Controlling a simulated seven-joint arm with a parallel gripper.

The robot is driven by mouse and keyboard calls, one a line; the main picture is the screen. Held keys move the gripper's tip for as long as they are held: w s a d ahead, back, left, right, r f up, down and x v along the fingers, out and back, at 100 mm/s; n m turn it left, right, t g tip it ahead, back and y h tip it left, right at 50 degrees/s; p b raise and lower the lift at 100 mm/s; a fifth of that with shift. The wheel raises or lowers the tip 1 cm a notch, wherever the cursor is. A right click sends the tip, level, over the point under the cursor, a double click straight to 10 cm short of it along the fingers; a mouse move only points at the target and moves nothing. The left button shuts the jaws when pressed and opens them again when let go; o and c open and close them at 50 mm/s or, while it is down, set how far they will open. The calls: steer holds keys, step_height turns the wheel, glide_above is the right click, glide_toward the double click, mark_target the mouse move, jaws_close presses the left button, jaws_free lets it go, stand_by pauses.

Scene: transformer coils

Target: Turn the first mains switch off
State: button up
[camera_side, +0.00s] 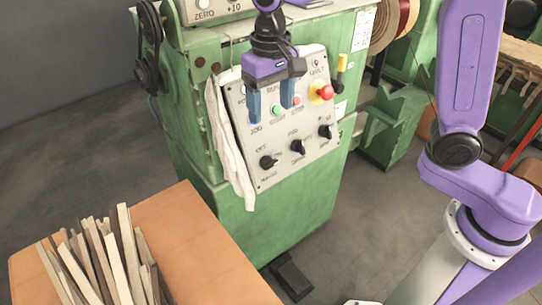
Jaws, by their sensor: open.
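The grey control panel (312,160) is on the front of a green machine (300,205). Three black rotary knobs run along its lower part: left (268,161), middle (297,147) and right (326,131). A green button (277,110) and a red mushroom button (325,91) on a yellow base sit higher. A small yellow-handled lever (341,64) stands at the panel's right edge. I cannot tell which is the first mains switch; the labels are too small. My gripper (271,113) is open in front of the upper panel, its blue fingers apart and empty, hiding part of it.
A white cloth (231,150) hangs at the panel's left edge. An orange-topped table (195,255) with several wooden strips (105,260) stands front left. A black foot pedal (291,277) lies on the floor. A control box (210,10) sits on top of the machine.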

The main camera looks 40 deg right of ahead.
mark_target(271, 163)
step_height(271, 163, down, 15)
stand_by(0.4)
steer(key=c, duration=1.1)
steer(key=shift+o, duration=0.2)
